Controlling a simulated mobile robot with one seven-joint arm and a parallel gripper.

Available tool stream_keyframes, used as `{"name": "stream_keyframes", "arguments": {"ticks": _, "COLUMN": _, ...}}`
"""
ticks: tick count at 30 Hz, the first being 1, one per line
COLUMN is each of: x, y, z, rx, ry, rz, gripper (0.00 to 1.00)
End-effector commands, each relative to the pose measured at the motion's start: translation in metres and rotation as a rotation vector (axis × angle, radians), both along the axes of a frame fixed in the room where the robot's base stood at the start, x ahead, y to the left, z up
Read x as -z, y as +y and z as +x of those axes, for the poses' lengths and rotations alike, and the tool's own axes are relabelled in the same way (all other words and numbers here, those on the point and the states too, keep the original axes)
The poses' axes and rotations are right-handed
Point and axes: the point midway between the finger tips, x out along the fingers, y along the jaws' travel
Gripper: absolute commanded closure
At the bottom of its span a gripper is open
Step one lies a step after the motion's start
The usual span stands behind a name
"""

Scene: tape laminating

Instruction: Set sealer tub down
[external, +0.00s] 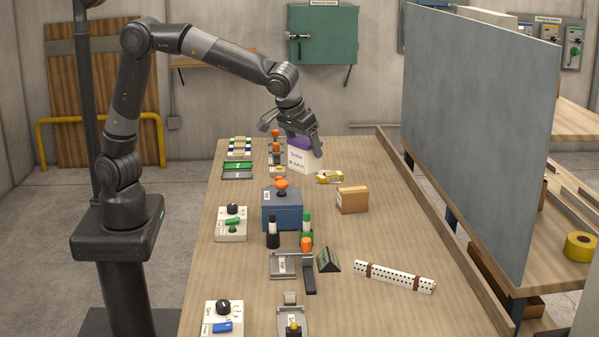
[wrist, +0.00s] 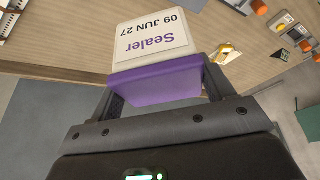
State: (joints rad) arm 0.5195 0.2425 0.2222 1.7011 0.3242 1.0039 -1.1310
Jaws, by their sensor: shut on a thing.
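The sealer tub (external: 300,157) is a white box with a purple lid, labelled "Sealer" and "09 JUN 27". It is at the far end of the workbench in the external view, slightly tilted. My gripper (external: 292,138) comes from the upper left and is shut on the tub near its lid. In the wrist view the tub (wrist: 155,55) appears upside down, its purple lid between the two fingers of my gripper (wrist: 160,98). I cannot tell whether the tub's base touches the bench.
The workbench (external: 370,240) carries a yellow tape dispenser (external: 329,177) and a brown box (external: 352,199) near the tub. A blue box (external: 282,208) and several fixtures line the left side. A grey panel (external: 478,120) stands on the right. The bench's right middle is clear.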

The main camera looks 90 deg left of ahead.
Motion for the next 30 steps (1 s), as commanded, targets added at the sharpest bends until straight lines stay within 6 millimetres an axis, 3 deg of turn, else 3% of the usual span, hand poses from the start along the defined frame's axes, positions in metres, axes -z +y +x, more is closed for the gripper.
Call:
{"name": "stream_keyframes", "arguments": {"ticks": 15, "x": 0.003, "y": 0.137, "z": -0.157, "rx": -0.932, "ry": 0.000, "rz": -0.001, "gripper": 0.59}}
{"name": "stream_keyframes", "arguments": {"ticks": 24, "x": 0.013, "y": 0.173, "z": -0.216, "rx": -1.249, "ry": -0.001, "rz": -0.002, "gripper": 0.59}}
{"name": "stream_keyframes", "arguments": {"ticks": 26, "x": 0.015, "y": 0.178, "z": -0.225, "rx": -1.290, "ry": 0.000, "rz": -0.001, "gripper": 0.59}}
{"name": "stream_keyframes", "arguments": {"ticks": 30, "x": 0.038, "y": 0.177, "z": -0.225, "rx": -1.291, "ry": 0.001, "rz": 0.004, "gripper": 0.59}}
